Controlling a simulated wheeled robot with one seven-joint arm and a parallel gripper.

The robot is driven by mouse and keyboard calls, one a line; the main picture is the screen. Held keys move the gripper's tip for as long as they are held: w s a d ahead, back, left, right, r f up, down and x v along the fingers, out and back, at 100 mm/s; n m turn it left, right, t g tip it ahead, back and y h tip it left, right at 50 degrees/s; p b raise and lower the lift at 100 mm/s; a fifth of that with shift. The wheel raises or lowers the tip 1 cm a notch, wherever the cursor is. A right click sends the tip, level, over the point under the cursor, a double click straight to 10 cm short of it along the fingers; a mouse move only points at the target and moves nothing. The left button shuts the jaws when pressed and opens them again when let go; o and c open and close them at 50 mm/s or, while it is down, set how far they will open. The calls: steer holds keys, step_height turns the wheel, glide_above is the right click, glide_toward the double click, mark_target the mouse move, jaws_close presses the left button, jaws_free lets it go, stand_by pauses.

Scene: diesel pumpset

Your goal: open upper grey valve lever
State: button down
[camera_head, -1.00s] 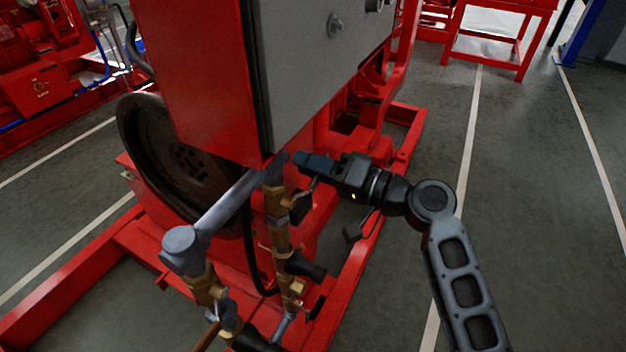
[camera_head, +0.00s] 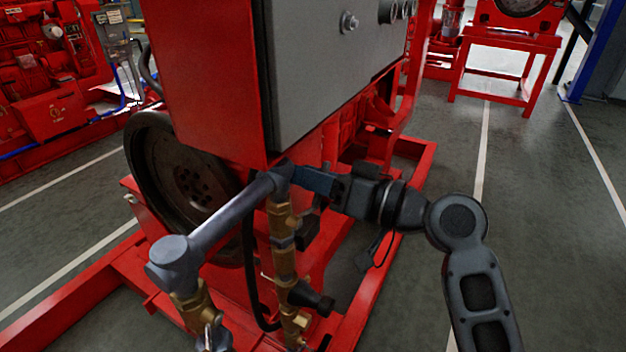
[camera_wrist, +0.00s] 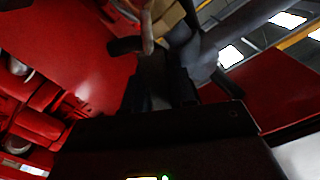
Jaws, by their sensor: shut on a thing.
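The grey valve lever (camera_wrist: 148,32) shows in the wrist view as a narrow, pale bar running down between my fingers. My gripper (camera_wrist: 160,72) is shut on it. In the head view my gripper (camera_head: 302,178) reaches in from the right, its dark fingers at the top of the upright brass valve pipe (camera_head: 284,228), just below the grey cabinet. The lever itself is hidden by the fingers there, so its angle cannot be told. Brass of the valve (camera_wrist: 168,14) shows beyond the fingertips in the wrist view.
The red and grey cabinet (camera_head: 325,75) hangs close above my gripper. A thick grey pipe (camera_head: 220,220) runs left to a second brass valve (camera_head: 193,308). A black handle (camera_head: 310,298) juts out lower down. The floor (camera_head: 405,270) at right is open.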

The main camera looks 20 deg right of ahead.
stand_by(0.3)
steer(key=c, duration=1)
jaws_free()
steer(key=shift+a, duration=0.1)
steer(key=shift+c, duration=0.2)
steer(key=shift+o, duration=0.2)
steer(key=shift+s+a, duration=0.1)
